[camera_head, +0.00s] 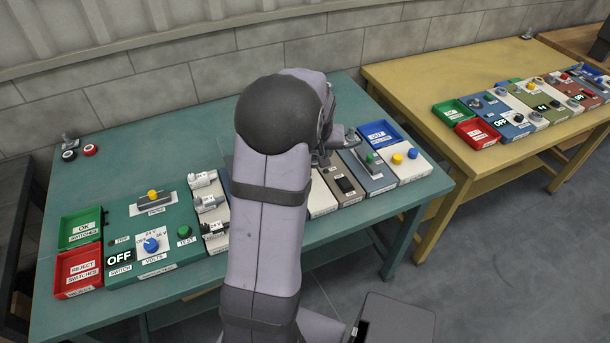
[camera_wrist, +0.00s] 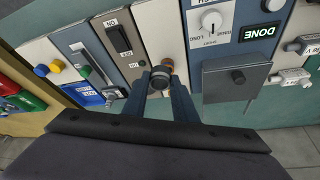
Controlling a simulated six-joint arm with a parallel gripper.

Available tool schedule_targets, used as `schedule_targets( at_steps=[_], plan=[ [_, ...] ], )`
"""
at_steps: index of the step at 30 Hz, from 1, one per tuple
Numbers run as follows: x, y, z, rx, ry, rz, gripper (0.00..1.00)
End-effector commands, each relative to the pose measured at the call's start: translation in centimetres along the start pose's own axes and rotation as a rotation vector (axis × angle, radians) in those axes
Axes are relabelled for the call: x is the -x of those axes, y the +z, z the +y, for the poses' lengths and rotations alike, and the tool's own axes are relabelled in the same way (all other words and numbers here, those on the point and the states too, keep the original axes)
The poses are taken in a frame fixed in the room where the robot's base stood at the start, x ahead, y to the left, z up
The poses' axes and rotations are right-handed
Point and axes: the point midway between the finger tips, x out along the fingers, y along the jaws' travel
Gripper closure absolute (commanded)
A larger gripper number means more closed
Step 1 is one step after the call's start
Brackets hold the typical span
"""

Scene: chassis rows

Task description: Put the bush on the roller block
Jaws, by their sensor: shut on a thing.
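In the wrist view my gripper (camera_wrist: 161,82) has its two blue-grey fingers closed around a small dark round piece with a grey rim (camera_wrist: 160,74), which I take to be the bush. A small brown round part (camera_wrist: 168,65) shows just beyond the fingertips, on or above a cream panel (camera_wrist: 157,30). I cannot tell whether it touches the held piece. No part is clearly marked as the roller block, so I cannot tell which it is. In the head view my arm covers the middle of the bench, and the held piece cannot be made out.
A dark rocker switch (camera_wrist: 119,38) is on the left. The teal bench (camera_head: 130,135) carries a row of panels, a red reject tray (camera_head: 78,270) and a blue tray (camera_head: 380,133).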

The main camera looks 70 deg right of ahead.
Motion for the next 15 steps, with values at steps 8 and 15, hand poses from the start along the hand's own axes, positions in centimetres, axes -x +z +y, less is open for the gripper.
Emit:
schedule_targets(
  at_steps=[8,15],
  plan=[
    [-0.9,0.6,-0.1,-0.001,0.000,-0.003,1.00],
    [-4.2,2.0,-0.1,-0.001,0.000,-0.005,1.00]
  ],
)
